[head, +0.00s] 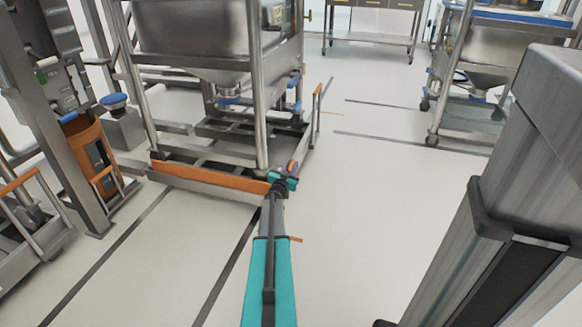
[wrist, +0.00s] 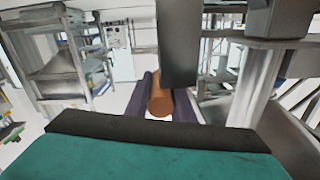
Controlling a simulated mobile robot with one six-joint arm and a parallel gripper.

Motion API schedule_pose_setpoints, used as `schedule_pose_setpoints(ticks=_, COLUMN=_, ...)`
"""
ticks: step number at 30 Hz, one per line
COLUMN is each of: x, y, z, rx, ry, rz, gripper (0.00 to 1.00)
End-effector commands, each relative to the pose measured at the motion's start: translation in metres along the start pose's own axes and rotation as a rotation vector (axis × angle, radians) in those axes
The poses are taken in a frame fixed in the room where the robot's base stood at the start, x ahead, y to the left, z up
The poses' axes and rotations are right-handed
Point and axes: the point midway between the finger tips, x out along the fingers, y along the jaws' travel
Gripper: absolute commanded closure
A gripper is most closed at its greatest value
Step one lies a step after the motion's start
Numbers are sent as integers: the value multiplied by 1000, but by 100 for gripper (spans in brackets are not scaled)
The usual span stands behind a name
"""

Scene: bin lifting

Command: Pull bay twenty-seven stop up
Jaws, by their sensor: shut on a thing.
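An orange bar (head: 205,178) lies low across the front of the bay under a steel bin (head: 195,28), and looks like the stop. No bay number is readable. My gripper (head: 291,172) is at the right end of this low frame, beside the bin stand's front leg. In the wrist view, the two dark fingers of my gripper (wrist: 163,98) are closed on both sides of a round orange handle (wrist: 161,96). Its far end is hidden behind a grey part, and the head view hides how it joins the bar.
The bin's steel post (head: 257,90) rises just behind my gripper. Another post with an orange grip (head: 317,92) stands at the frame's right side. An orange cylinder (head: 88,150) stands at the left. Open floor (head: 380,200) lies to the right, with another bin stand (head: 480,110) beyond.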

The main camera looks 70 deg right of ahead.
Motion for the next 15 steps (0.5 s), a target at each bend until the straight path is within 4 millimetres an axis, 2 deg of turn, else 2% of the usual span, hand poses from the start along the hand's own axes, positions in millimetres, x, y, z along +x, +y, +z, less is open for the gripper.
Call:
schedule_pose_setpoints(ticks=4, x=0, y=0, z=-6, rx=1, ry=8, rz=1, gripper=100)
schedule_pose_setpoints(ticks=5, x=0, y=0, z=-6, rx=1, ry=8, rz=1, gripper=75)
schedule_pose_setpoints(ticks=8, x=0, y=0, z=-5, rx=1, ry=7, rz=1, gripper=60)
schedule_pose_setpoints(ticks=15, x=0, y=-1, z=-3, rx=1, ry=4, rz=0, gripper=60)
